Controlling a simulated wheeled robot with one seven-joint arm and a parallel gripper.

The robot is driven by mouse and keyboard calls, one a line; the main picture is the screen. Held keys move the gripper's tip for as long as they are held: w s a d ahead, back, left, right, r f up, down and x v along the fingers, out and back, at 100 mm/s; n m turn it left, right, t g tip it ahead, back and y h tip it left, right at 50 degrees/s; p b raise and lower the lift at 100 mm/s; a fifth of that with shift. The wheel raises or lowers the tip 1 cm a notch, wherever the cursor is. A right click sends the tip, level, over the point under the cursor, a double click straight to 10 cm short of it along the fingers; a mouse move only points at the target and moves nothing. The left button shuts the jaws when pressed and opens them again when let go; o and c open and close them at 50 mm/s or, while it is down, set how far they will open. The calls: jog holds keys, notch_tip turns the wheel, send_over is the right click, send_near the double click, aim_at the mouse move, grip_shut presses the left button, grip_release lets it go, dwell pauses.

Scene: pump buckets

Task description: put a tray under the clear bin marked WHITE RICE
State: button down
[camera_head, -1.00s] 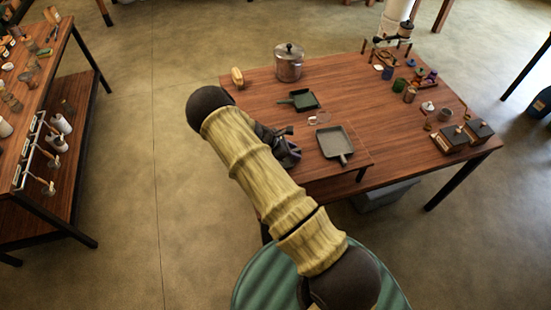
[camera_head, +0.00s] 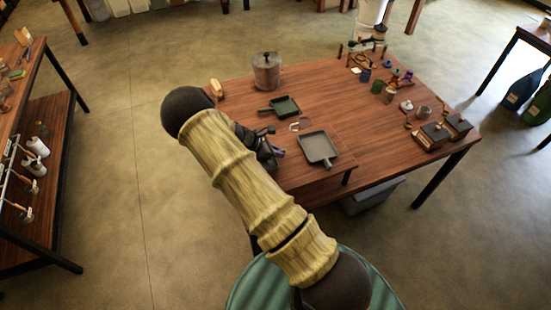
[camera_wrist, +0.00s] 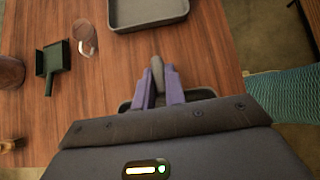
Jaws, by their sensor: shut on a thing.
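My gripper (camera_wrist: 160,76) has purple fingers, shut on a grey handle (camera_wrist: 157,66) in the wrist view. The handle points away from my gripper. A dark rim (camera_wrist: 207,93) shows below the fingers, seemingly of the same tray, mostly hidden by my gripper. In the head view my gripper (camera_head: 274,151) is by the table's near-left side, largely behind my arm, and its load is not clear. Another grey tray (camera_head: 318,147) lies on the table beside it, also in the wrist view (camera_wrist: 148,14). I cannot make out a bin marked WHITE RICE.
A grey container (camera_head: 372,197) stands beneath. A shelf with bottles (camera_head: 45,215) is at left. Floor between is open.

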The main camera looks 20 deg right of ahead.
notch_tip(320, 180, up, 6)
jog(key=shift+r+b, duration=0.25)
jog(key=shift+b, duration=0.65)
jog(key=shift+a+f, duration=0.1)
jog(key=shift+a, duration=0.05)
